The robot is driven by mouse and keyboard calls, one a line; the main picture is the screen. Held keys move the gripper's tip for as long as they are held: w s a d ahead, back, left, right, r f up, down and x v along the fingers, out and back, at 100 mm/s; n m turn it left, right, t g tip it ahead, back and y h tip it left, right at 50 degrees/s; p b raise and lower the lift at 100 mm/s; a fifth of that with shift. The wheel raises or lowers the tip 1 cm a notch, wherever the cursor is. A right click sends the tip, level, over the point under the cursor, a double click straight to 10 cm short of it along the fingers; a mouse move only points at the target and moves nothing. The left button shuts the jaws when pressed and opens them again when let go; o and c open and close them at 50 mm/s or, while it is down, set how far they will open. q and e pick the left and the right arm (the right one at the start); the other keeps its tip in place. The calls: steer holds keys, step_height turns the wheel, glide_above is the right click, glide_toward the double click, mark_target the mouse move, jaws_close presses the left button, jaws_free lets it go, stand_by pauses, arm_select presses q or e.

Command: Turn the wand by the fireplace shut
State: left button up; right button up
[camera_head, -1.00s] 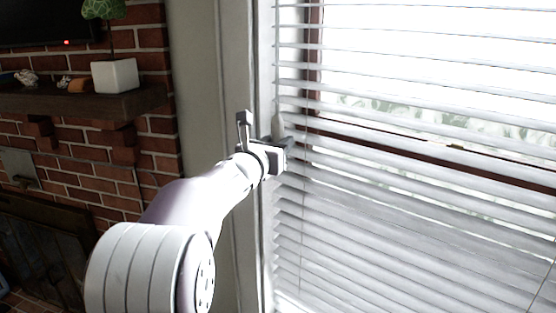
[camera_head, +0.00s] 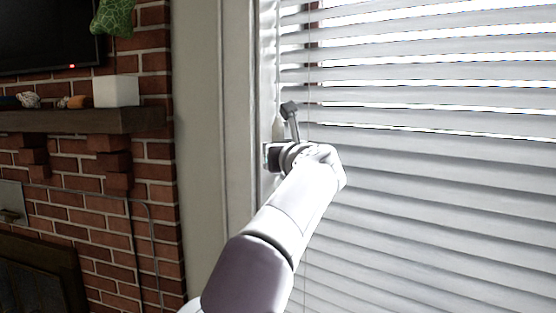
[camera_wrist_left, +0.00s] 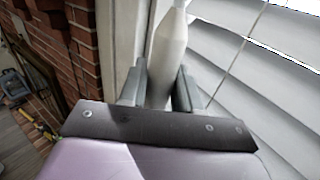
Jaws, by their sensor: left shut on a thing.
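The wand (camera_wrist_left: 171,45) is a pale, tapered handle hanging at the left edge of the window blinds (camera_head: 430,170). In the left wrist view it stands between the two grey fingers of my left gripper (camera_wrist_left: 161,86), which is shut on it. In the head view my left gripper (camera_head: 272,156) is at the blinds' left edge, with my arm and wrist hiding most of the wand; a bit of it shows above the fingers. The slats are tilted nearly shut low down, with bright gaps between the upper ones. My right gripper is not in view.
The brick fireplace (camera_head: 95,225) with its dark wooden mantel (camera_head: 70,121) stands to the left. A white planter (camera_head: 116,91) sits on the mantel below a dark screen (camera_head: 45,38). A pale window frame (camera_head: 215,150) runs between bricks and blinds.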

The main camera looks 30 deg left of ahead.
arm_select(q)
steer(key=n+g+y+p, duration=0.1)
steer(key=g, duration=0.1)
steer(key=n+g+y+p, duration=0.1)
steer(key=n+g+p, duration=0.1)
steer(key=n+g+y+p, duration=0.1)
steer(key=g+y+p, duration=0.1)
steer(key=shift+r+n, duration=0.35)
steer(key=shift+n, duration=0.05)
steer(key=shift+f+n+g+y+p, duration=0.15)
steer(key=shift+n+g+p, duration=0.3)
steer(key=shift+g+p, duration=0.2)
steer(key=shift+f+n+g+y+p, duration=0.15)
steer(key=shift+n+g+p, duration=0.35)
steer(key=shift+g, duration=0.25)
steer(key=o, duration=0.9)
steer(key=shift+o, duration=0.2)
steer(key=b+v, duration=0.1)
steer(key=v, duration=1.1)
steer(key=shift+d, duration=0.35)
